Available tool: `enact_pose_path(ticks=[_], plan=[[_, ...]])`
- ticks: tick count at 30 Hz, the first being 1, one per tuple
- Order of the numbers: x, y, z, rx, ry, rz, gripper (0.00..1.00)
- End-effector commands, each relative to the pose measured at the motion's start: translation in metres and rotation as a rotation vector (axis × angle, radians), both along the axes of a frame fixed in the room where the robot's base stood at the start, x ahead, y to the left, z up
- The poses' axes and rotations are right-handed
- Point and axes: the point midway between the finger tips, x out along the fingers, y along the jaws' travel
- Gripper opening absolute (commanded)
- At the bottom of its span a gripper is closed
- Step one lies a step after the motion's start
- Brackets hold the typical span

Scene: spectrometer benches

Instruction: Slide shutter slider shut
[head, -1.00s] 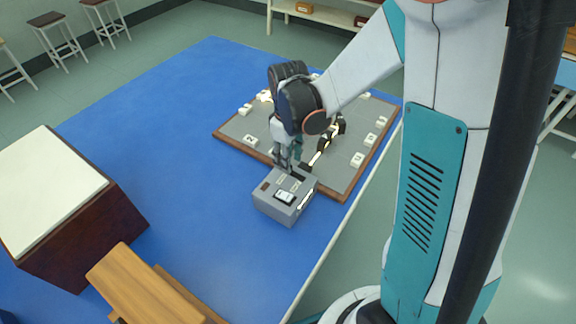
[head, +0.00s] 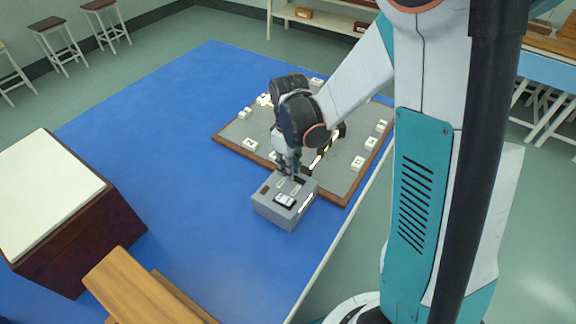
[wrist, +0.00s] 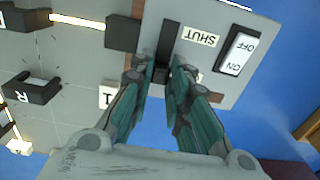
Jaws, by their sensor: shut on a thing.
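The shutter box (head: 275,211) is a grey block on the blue table top, with a white ON/OFF rocker switch (wrist: 240,52) on its top face. A dark straight slot (wrist: 170,40) runs across that face beside a label reading SHUT (wrist: 199,37). My gripper (wrist: 161,74) is shut on the shutter slider, at the end of the slot nearer my wrist. The slider is mostly hidden between the fingertips. A second label beside the fingers is partly covered. In the head view my gripper (head: 289,174) reaches down onto the box's far side.
A grey board (head: 231,136) with a wooden rim and several white lettered tags lies just behind the box. A dark box with a cream top (head: 45,190) and a wooden piece (head: 130,285) stand at left. Blue table (head: 190,170) is free left of the box.

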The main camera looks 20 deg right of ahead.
Motion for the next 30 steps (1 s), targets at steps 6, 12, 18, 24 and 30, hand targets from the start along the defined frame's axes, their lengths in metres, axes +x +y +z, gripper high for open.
enact_pose_path(ticks=[6,12,18,24,30], plan=[[-0.030,-0.022,-0.001,-0.001,0.000,-0.004,0.00],[-0.039,-0.028,-0.001,-0.003,0.002,-0.001,0.00],[-0.040,-0.028,-0.001,-0.004,0.005,-0.001,0.28],[-0.038,-0.028,-0.001,-0.003,0.002,-0.001,0.37],[-0.038,-0.027,0.001,-0.002,0.001,-0.001,0.37]])
